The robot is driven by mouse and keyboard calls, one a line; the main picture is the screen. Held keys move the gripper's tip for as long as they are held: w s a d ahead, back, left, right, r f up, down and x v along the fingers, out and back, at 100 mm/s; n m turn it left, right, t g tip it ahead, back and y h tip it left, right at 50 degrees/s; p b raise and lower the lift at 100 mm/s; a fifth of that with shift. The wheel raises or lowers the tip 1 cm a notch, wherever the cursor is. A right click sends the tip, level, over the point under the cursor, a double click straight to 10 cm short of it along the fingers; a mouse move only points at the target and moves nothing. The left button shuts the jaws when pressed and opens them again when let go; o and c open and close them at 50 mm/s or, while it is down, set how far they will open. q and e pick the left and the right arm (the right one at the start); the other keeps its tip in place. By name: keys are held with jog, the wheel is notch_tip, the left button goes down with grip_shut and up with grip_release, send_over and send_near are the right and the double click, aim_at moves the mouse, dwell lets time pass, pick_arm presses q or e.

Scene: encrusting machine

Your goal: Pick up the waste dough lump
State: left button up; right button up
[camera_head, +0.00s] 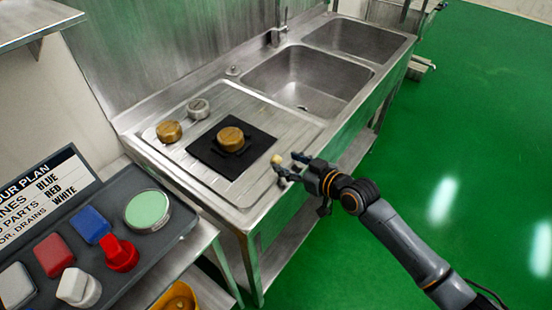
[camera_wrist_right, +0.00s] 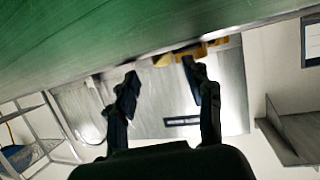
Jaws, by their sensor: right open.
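A small pale-yellow lump (camera_head: 277,159), which looks like the waste dough, is at the front right of the steel drainboard. My right gripper (camera_head: 288,166) comes in from the right over the front edge of the counter. Its fingers are open, and the lump shows just beyond the fingertips. In the right wrist view the fingers (camera_wrist_right: 163,84) stand apart, and the lump (camera_wrist_right: 162,61) appears beyond the gap between them. I cannot tell whether any finger touches it. My left gripper is not in view.
A black mat (camera_head: 208,155) with a brass part (camera_head: 230,138) lies left of the lump. Another brass part (camera_head: 169,131) and a steel part (camera_head: 198,108) stand behind it. Sink basins (camera_head: 306,82) are beyond.

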aim_at(277, 158)
jog(key=shift+r+p+x, duration=0.2)
jog(key=shift+p+x, duration=0.45)
jog(key=shift+x, duration=2)
jog(key=shift+a, duration=0.15)
jog(key=shift+s, duration=0.1)
jog(key=shift+c, duration=0.4)
jog(key=c, duration=0.8)
